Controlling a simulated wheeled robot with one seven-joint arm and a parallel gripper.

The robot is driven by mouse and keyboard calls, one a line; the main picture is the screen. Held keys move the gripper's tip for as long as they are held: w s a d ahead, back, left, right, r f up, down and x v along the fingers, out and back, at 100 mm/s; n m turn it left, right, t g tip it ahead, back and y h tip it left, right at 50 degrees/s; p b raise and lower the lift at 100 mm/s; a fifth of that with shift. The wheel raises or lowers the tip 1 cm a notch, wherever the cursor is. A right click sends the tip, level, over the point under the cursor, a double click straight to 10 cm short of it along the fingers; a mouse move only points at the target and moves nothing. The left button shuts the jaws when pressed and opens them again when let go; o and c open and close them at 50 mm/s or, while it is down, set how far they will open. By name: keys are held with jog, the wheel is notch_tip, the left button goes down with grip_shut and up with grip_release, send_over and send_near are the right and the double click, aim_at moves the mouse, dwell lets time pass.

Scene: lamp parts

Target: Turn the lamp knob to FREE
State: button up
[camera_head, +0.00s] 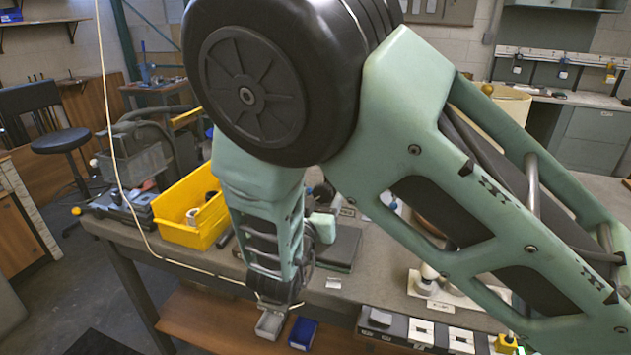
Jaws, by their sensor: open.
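My mint-green arm crosses the middle of the head view and bends down toward the near edge of the workbench (380,262). My gripper (276,298) is at the dark lower end of the forearm, and it is open. Its fingertips are hard to make out, and I see nothing held. A pale rounded part (428,280) stands on a white plate on the bench, partly behind my arm. I cannot make out the lamp knob or a FREE mark.
A yellow bin (190,205) with small parts stands on the left of the bench. A panel with white cards (420,331) and a yellow block (506,344) lie at the front right.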

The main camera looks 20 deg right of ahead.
aim_at(322, 195)
jog(key=shift+p+x, duration=0.35)
jog(key=shift+x, duration=2.05)
jog(key=c, duration=1)
